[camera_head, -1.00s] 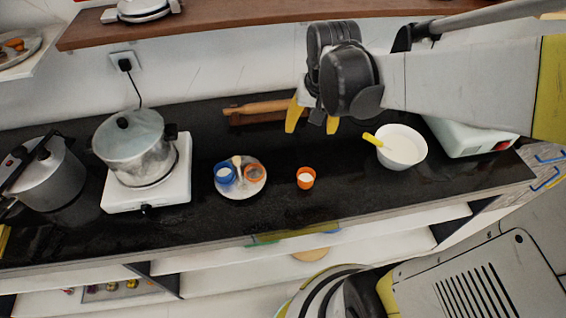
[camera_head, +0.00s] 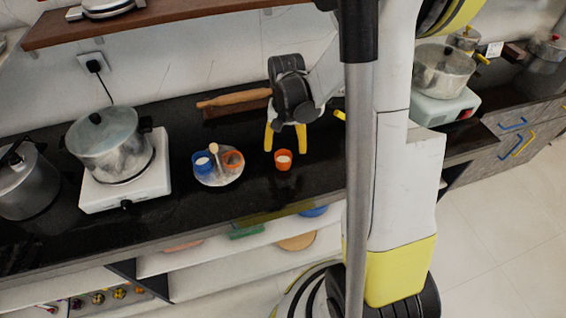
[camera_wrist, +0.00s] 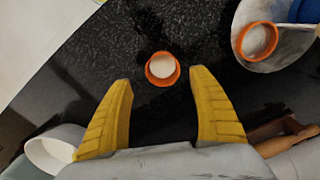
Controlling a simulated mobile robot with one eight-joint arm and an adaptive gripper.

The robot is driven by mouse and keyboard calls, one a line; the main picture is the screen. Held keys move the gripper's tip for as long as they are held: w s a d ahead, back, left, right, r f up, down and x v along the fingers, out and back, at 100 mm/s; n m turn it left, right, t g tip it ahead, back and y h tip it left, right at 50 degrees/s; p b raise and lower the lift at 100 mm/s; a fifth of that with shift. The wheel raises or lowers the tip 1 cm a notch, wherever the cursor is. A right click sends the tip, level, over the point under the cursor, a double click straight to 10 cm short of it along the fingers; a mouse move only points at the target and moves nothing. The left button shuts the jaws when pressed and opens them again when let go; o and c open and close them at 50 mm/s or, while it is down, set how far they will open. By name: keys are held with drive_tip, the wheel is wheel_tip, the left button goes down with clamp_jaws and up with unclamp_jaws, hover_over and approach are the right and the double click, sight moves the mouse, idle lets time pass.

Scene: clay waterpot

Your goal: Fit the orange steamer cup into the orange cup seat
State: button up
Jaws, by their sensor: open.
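The orange steamer cup (camera_head: 283,160) stands upright on the black counter with white filling inside. It also shows in the wrist view (camera_wrist: 162,69), just beyond the fingertips. The orange cup seat (camera_head: 233,159) is a ring on the round plate (camera_head: 220,182), left of the cup; in the wrist view the seat (camera_wrist: 256,42) is at upper right. My gripper (camera_head: 285,150) is open and empty, pointing down at the cup. In the wrist view the yellow fingers of my gripper (camera_wrist: 160,80) are spread to either side below the cup, apart from it.
A rolling pin (camera_head: 236,98) on a board lies behind my gripper. A pot (camera_head: 108,148) on a white stove stands left.

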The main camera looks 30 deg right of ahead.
sight(283, 157)
drive_tip(key=f+b, duration=0.1)
drive_tip(key=f, duration=0.1)
drive_tip(key=a+f+b, duration=0.1)
drive_tip(key=f, duration=0.1)
drive_tip(key=shift+f, duration=0.35)
drive_tip(key=shift+r, duration=0.1)
drive_tip(key=c, duration=1.1)
drive_tip(key=shift+r, duration=0.1)
